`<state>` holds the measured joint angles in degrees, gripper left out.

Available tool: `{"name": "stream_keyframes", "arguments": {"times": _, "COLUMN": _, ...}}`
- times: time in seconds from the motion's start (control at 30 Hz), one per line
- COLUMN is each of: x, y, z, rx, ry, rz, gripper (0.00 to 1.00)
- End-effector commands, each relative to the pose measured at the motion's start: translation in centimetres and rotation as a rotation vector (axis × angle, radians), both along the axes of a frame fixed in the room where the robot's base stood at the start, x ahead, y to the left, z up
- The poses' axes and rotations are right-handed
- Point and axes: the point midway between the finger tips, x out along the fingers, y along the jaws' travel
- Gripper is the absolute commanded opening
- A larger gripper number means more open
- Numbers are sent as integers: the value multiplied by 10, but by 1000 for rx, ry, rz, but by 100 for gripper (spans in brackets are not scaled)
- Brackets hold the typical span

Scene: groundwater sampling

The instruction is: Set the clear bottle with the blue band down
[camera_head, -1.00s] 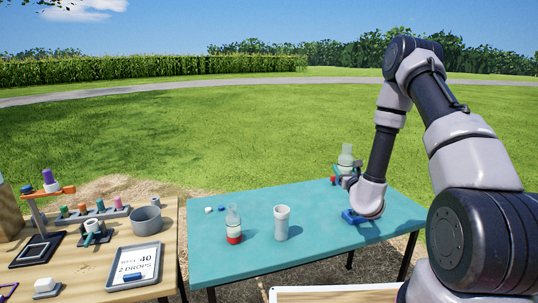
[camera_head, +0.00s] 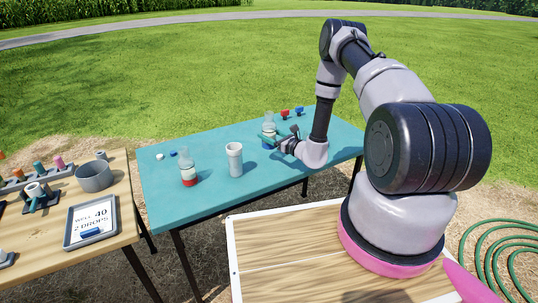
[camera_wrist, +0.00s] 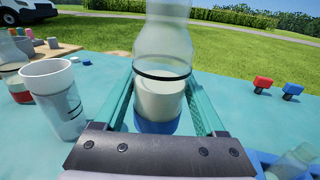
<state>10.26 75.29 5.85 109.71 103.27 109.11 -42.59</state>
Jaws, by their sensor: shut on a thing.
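The clear bottle with the blue band (camera_head: 269,126) is upright over the teal table's (camera_head: 205,199) right half. My gripper (camera_head: 271,138) is shut on it, coming from the right. In the wrist view the bottle (camera_wrist: 160,102) stands between the two teal fingers of my gripper (camera_wrist: 160,92), with pale liquid inside, a dark ring around it and blue at its base. The base looks close to the tabletop; I cannot tell whether it touches.
A white cup (camera_head: 234,160) and a clear bottle with a red band (camera_head: 188,167) stand to the left. Red (camera_head: 285,114) and blue (camera_head: 299,110) pieces are at the back right. A clear object (camera_wrist: 293,161) lies at lower right in the wrist view. Two small caps lie back left.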

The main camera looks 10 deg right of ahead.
Motion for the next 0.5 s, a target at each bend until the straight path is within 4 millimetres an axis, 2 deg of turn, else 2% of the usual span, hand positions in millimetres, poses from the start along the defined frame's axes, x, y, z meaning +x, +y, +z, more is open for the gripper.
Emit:
{"name": "stream_keyframes", "arguments": {"times": 0.1, "x": 0, "y": 1, "z": -20, "rx": 1, "ry": 1, "rz": 0, "gripper": 3}}
{"name": "stream_keyframes", "arguments": {"times": 0.33, "x": 0, "y": 0, "z": -38, "rx": 1, "ry": 0, "rz": -2, "gripper": 3}}
{"name": "stream_keyframes", "arguments": {"times": 0.5, "x": 0, "y": 0, "z": -64, "rx": 0, "ry": 0, "rz": -2, "gripper": 3}}
